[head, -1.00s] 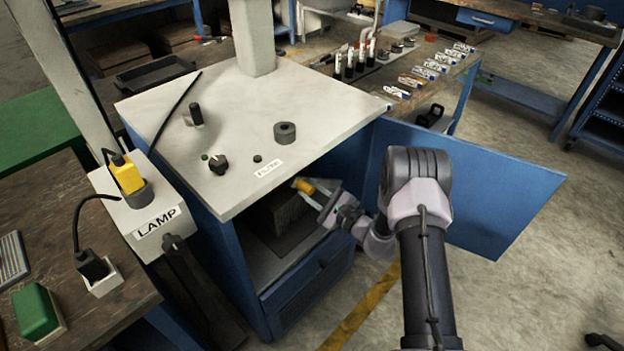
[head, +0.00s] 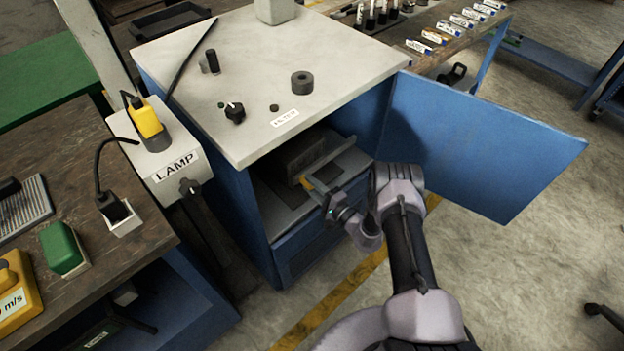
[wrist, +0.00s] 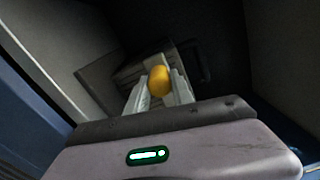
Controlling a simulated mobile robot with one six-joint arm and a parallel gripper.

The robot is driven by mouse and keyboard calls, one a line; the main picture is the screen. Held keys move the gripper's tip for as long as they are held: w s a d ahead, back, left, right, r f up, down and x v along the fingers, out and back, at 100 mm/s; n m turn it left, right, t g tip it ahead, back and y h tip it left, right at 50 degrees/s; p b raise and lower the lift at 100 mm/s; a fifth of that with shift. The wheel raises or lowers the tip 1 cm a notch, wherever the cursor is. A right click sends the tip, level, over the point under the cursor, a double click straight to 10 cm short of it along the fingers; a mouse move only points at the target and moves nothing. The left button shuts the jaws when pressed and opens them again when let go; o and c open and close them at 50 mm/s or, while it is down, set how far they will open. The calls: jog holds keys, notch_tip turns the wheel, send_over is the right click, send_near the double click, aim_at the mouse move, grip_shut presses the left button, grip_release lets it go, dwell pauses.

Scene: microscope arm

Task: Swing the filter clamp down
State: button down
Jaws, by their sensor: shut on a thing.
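The filter clamp's yellow grip (head: 305,183) is in front of the grey box-shaped filter block (head: 303,154), inside the open cabinet under the counter. My gripper (head: 311,186) reaches in through the opening from the right and is shut on the yellow grip. In the wrist view the grip (wrist: 159,80) sits between the two pale fingertips, with the block (wrist: 143,66) dim behind it. The rest of the clamp is too dark or hidden to make out.
The light countertop (head: 245,75) with its FILTER label (head: 285,118) overhangs the opening. The blue cabinet door (head: 480,150) stands open to the right of my arm. A LAMP box (head: 165,160) is at left.

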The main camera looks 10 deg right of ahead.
jog(key=shift+f, duration=0.3)
jog(key=c, duration=1.1)
grip_release()
jog(key=shift+f, duration=0.1)
jog(key=shift+s+d, duration=0.1)
jog(key=shift+d, duration=0.05)
jog(key=p+v, duration=0.6)
jog(key=v, duration=1.1)
